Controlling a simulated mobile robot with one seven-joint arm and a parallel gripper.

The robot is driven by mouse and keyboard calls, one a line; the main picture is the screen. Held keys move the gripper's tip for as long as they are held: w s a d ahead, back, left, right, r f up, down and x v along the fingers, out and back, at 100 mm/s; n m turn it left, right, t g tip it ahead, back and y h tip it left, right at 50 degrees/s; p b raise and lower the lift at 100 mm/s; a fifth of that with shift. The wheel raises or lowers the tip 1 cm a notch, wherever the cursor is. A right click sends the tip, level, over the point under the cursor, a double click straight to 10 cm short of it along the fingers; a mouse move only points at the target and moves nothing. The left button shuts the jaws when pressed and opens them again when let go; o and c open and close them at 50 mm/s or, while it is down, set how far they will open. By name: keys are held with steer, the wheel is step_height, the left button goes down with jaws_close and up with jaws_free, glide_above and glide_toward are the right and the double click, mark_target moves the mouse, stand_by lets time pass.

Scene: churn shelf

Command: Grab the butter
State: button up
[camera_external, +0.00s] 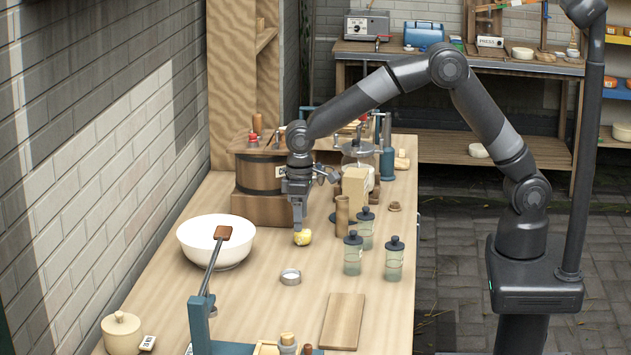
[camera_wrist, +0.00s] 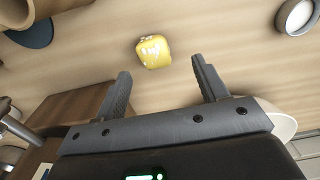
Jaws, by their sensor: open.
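The butter (camera_external: 303,238) is a small yellow lump with pale marks, lying on the wooden table. In the wrist view the butter (camera_wrist: 153,52) sits ahead of the fingertips, between their lines and a little left of the middle. My gripper (camera_external: 299,226) points down just above the butter in the external view. My gripper's two fingers (camera_wrist: 162,75) stand wide apart with nothing between them. From these views I cannot tell whether a finger touches the butter.
A white bowl (camera_external: 216,242) stands left on the table (camera_external: 250,310). A small metal ring or lid (camera_external: 290,277) lies in front. Glass jars with dark lids (camera_external: 394,259) and a wooden cylinder (camera_external: 342,216) stand right. A wooden barrel (camera_external: 259,172) is behind.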

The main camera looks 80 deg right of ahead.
mark_target(303, 237)
steer(key=shift+d+f, duration=0.2)
steer(key=shift+f, duration=1.2)
steer(key=shift+d+f, duration=0.15)
steer(key=shift+f, duration=1.2)
steer(key=shift+c, duration=0.4)
steer(key=c, duration=1)
